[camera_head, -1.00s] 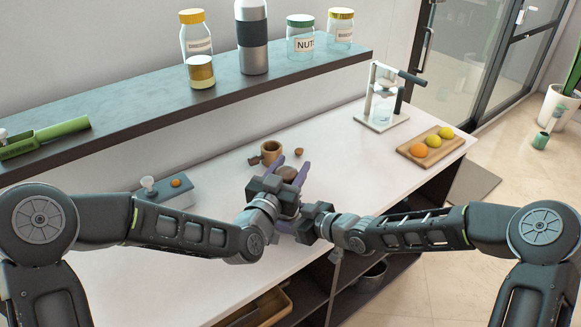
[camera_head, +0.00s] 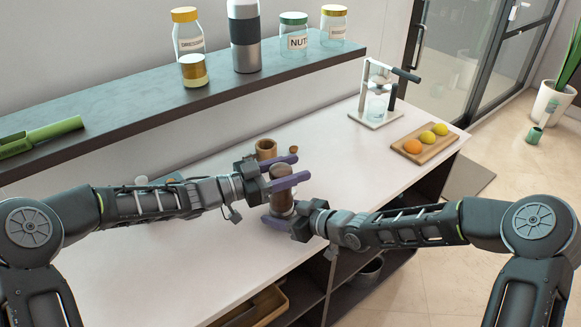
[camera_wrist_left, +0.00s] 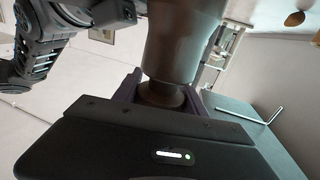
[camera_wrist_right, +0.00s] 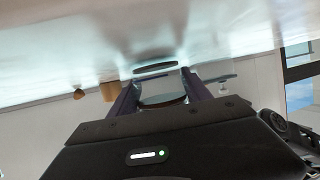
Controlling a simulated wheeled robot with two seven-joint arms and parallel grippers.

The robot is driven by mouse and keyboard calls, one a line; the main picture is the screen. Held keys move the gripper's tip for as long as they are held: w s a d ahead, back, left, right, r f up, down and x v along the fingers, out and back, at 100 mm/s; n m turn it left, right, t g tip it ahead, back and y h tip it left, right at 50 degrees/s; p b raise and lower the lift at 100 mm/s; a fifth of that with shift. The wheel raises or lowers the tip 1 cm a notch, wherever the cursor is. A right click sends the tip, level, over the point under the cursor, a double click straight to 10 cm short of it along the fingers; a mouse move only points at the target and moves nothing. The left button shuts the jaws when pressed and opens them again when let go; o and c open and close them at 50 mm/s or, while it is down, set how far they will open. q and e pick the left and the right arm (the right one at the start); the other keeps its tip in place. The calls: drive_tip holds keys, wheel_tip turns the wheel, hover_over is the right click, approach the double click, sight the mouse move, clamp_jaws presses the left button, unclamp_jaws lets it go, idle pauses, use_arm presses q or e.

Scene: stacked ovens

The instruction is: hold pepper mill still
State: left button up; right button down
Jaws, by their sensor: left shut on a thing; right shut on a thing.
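The pepper mill (camera_head: 282,203) is brown and stands roughly upright between my two grippers over the counter. My left gripper (camera_head: 289,171) is shut on its upper part, with purple fingers on either side. In the left wrist view the dark mill (camera_wrist_left: 183,50) sits between the fingers. My right gripper (camera_head: 284,217) is shut on its lower part, coming from the right. In the right wrist view a dark round part of the mill (camera_wrist_right: 162,98) shows between the fingers, close to the pale counter surface. Whether the base touches the counter is hard to tell.
A wooden cup (camera_head: 266,149) stands just behind the mill. Jars and a flask (camera_head: 244,38) stand on the shelf above. The counter's front left (camera_head: 150,270) is clear.

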use_arm(q)
drive_tip(key=m+g, duration=0.2)
drive_tip(key=g, duration=0.1)
drive_tip(key=s+m+g, duration=0.1)
drive_tip(key=m+g, duration=0.1)
drive_tip(key=g, duration=0.1)
drive_tip(key=s+m+g+h, duration=0.1)
drive_tip(key=m+g, duration=0.1)
drive_tip(key=g, duration=0.2)
drive_tip(key=shift+d+m, duration=0.25)
drive_tip(key=shift+m, duration=0.05)
drive_tip(key=shift+w, duration=0.1)
drive_tip(key=shift+a+r, duration=0.1)
drive_tip(key=o, duration=1.4)
drive_tip(key=shift+c, duration=0.2)
